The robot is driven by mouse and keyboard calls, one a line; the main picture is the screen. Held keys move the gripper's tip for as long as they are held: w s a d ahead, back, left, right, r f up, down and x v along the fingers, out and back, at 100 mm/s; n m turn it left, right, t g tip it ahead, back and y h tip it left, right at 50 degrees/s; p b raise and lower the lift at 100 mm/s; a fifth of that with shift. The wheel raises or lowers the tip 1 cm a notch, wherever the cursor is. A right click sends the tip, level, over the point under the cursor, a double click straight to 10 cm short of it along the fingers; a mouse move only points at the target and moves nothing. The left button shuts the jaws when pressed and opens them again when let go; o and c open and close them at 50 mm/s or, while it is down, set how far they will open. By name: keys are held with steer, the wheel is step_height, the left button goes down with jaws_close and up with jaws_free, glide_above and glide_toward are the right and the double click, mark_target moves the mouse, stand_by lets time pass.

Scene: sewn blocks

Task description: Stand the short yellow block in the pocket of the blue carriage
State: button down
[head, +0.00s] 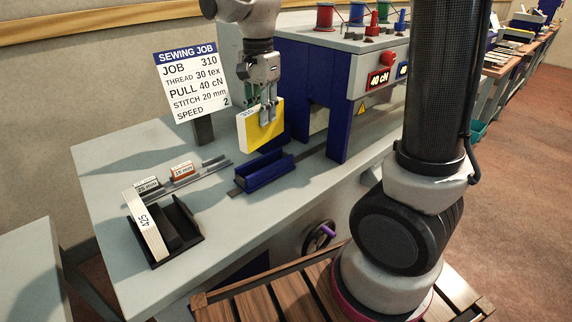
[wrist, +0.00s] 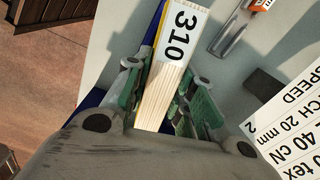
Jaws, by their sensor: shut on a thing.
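My gripper (head: 268,112) is shut on the yellow block (head: 262,130) and holds it upright in the air. The block has a yellow broad face and a pale edge. In the wrist view the block (wrist: 172,65) sits between the fingers, its white label reading 310. The blue carriage (head: 264,171) is on the grey table's rail, below and slightly in front of the block in the head view. Its long pocket looks empty between two raised walls. The block is clear of the carriage, with a visible gap.
A job sign (head: 188,80) reads 310 and stitch 20 mm. A dark tray (head: 188,238) holds a pale block (head: 147,226) marked 425. Small labelled pieces, 15 mm (head: 182,171) and 25 mm (head: 148,186), sit on a strip. The blue sewing machine (head: 300,75) stands close behind and right.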

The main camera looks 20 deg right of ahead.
steer(key=shift+d+m, duration=0.1)
steer(key=shift+m, duration=0.8)
step_height(320, 180, down, 10)
steer(key=c, duration=1.2)
jaws_free()
steer(key=shift+f, duration=0.15)
